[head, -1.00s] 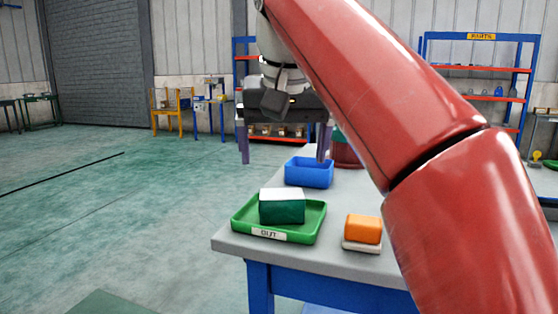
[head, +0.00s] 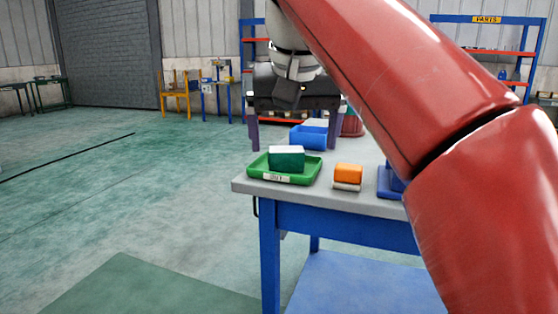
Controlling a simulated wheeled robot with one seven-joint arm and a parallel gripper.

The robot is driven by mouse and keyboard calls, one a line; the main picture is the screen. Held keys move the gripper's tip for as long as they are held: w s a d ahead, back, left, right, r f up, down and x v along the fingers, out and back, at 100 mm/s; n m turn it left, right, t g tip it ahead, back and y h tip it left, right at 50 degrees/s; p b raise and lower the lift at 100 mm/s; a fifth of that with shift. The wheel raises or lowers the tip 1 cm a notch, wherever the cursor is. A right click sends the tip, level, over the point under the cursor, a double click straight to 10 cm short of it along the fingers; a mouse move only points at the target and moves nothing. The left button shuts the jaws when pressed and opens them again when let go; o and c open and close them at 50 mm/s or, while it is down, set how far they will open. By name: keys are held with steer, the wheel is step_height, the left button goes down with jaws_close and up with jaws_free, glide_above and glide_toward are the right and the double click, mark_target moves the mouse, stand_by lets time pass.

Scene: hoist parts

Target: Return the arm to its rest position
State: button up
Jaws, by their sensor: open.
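My gripper (head: 294,138) hangs at the end of my red arm in the upper middle of the head view. Its two purple-grey fingers are wide apart and point down, with nothing between them that I can see held. Behind and below it is the grey-topped table with blue legs (head: 300,199). A green box with a white top (head: 286,160) sits in a green tray (head: 309,173) with a white label on its front. A blue bin (head: 309,137) stands behind the tray, partly overlapped by my gripper in the picture.
An orange block on a pale base (head: 347,174) and a blue item (head: 390,183), partly hidden by my arm, are on the table. A dark red container (head: 352,124) stands behind. A shelf marked PARTS (head: 487,48) is at the back right. Floor at left is clear.

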steer(key=s+d+f, duration=0.4)
steer(key=s+f, duration=0.1)
steer(key=f, duration=0.5)
steer(key=s+d+f, duration=0.4)
steer(key=s+f, duration=0.1)
steer(key=f, duration=0.5)
steer(key=s+d+f+t, duration=0.1)
steer(key=s+d+f, duration=0.4)
steer(key=f, duration=0.6)
steer(key=shift+m, duration=0.3)
steer(key=shift+s, duration=0.1)
